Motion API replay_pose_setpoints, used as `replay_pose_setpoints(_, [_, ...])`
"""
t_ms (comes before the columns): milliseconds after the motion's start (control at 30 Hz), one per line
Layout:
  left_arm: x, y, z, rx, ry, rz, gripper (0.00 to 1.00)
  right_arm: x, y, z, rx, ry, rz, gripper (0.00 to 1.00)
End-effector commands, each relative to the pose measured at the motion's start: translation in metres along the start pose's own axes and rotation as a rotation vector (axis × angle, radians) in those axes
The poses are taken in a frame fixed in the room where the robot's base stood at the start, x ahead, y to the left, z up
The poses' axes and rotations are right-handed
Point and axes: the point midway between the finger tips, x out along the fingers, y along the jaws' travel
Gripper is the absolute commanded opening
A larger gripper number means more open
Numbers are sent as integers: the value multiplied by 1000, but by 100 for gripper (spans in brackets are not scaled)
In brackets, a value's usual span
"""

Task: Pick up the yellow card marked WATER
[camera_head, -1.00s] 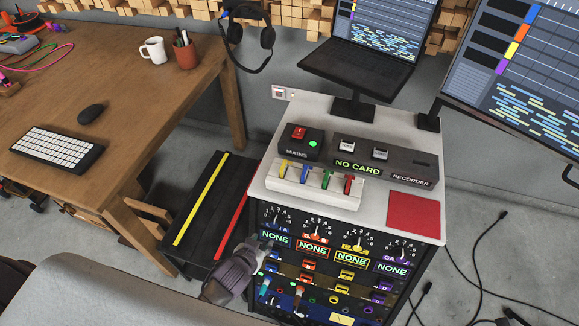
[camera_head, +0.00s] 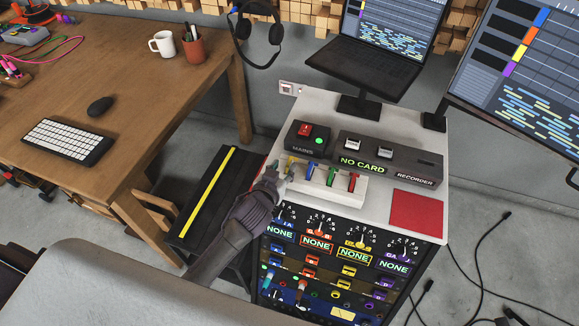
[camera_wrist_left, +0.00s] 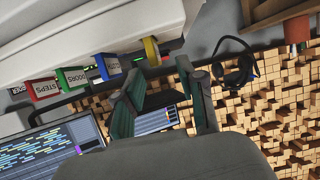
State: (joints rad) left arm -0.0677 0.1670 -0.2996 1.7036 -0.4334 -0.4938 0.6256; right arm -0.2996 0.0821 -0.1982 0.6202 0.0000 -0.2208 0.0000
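The yellow card (camera_wrist_left: 151,50) shows nearly edge-on in the left wrist view, still in the white card rack (camera_head: 340,191). Its WATER marking cannot be read. In the head view my left gripper (camera_head: 279,172) is at the rack's left end and mostly hides the yellow card. In the left wrist view my left gripper (camera_wrist_left: 162,70) has its two fingers apart with nothing held between them. The card's lower end is close to the fingertips; I cannot tell if they touch. My right gripper is in neither view.
Blue (camera_wrist_left: 108,67), green (camera_wrist_left: 75,77) and red (camera_wrist_left: 43,89) cards stand beside the yellow one. Behind the rack are the MAINS box (camera_head: 309,135) and the recorder (camera_head: 400,165), reading NO CARD. A red pad (camera_head: 416,208) lies right of the rack.

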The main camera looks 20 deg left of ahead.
Motion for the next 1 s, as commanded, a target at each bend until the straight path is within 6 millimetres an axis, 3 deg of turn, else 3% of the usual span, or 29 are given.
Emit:
replay_pose_setpoints(333, [44,5,-2,-1,-1,0,40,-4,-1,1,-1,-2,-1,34])
replay_pose_setpoints(633, [50,5,-1,0,0,1,40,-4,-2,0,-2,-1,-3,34])
replay_pose_setpoints(667, [50,5,-1,-1,0,1,38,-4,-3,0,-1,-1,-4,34])
replay_pose_setpoints(900, [50,5,-1,-1,0,0,0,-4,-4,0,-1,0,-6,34])
replay_pose_setpoints(1000, [50,5,-1,-1,0,0,0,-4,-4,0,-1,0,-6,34])
